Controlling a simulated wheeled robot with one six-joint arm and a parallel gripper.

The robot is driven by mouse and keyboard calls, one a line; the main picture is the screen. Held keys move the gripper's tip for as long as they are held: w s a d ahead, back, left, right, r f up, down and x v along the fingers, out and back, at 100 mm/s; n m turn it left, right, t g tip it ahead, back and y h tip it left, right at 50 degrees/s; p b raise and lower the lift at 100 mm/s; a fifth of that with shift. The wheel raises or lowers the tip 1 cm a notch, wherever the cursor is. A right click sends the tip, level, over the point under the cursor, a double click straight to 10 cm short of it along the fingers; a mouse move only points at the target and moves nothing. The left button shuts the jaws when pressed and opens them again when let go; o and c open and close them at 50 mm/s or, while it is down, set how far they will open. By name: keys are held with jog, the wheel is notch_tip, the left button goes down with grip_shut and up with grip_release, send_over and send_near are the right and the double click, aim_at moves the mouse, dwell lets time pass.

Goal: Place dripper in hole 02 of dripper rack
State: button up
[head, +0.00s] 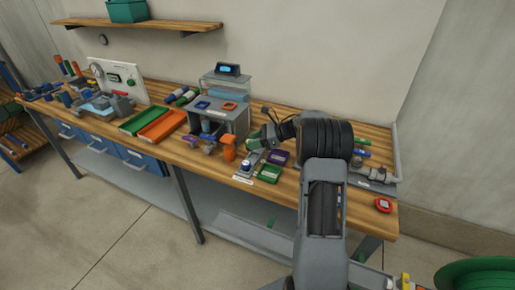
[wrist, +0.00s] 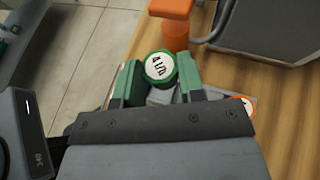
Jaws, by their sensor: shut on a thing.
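The dripper (wrist: 160,66) is a round green cap with a white face reading "4 l/h", upside down in the wrist view. My gripper (wrist: 161,82) has its green fingers shut on it, one on each side. In the head view my gripper (head: 257,142) is over the front of the bench, right of an orange fitting (head: 229,150). A small grey piece, possibly the dripper rack (head: 250,162), lies below it with a white label in front. Its holes and numbers cannot be made out. In the wrist view, grey surfaces show behind the dripper, partly hidden by the fingers.
The orange fitting stands close by in the wrist view (wrist: 175,28). A grey stand (head: 218,118) is behind it. Green (head: 139,122) and orange (head: 163,124) trays lie left. A grey pipe assembly is at the right end.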

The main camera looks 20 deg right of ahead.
jog(key=f, duration=0.1)
jog(key=w+d+f, duration=0.1)
jog(key=d+f, duration=0.1)
jog(key=shift+w, duration=0.25)
notch_tip(320, 180, down, 3)
jog(key=shift+r+p, duration=0.1)
jog(key=shift+p, duration=0.6)
jog(key=shift+f, duration=0.2)
jog(key=shift+f+b, duration=0.25)
jog(key=shift+b, duration=0.1)
jog(key=o, duration=0.9)
jog(key=shift+r, duration=0.1)
